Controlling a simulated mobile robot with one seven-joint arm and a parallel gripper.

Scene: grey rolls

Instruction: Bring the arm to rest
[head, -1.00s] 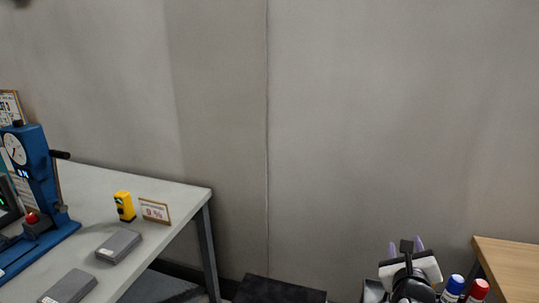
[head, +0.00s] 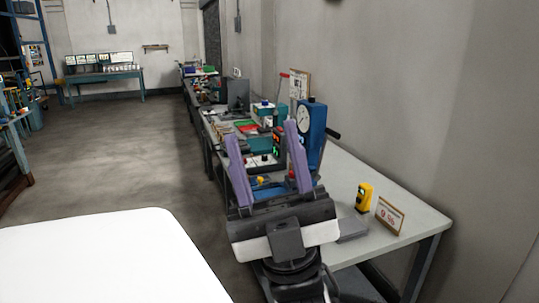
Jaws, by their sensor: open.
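My gripper (head: 268,150) shows in the head view, right of centre, with its two purple fingers pointing up and spread apart. It is open, and I see nothing held between the fingers. In the picture it stands in front of the grey workbench (head: 405,222) and hides part of it. My arm's wrist shows below the gripper at the bottom of the view.
On the workbench stand a blue machine with a dial (head: 310,130), a yellow device (head: 364,196), a small sign (head: 390,215) and a grey block (head: 350,228). More benches line the wall behind. The concrete floor (head: 120,165) at left is open.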

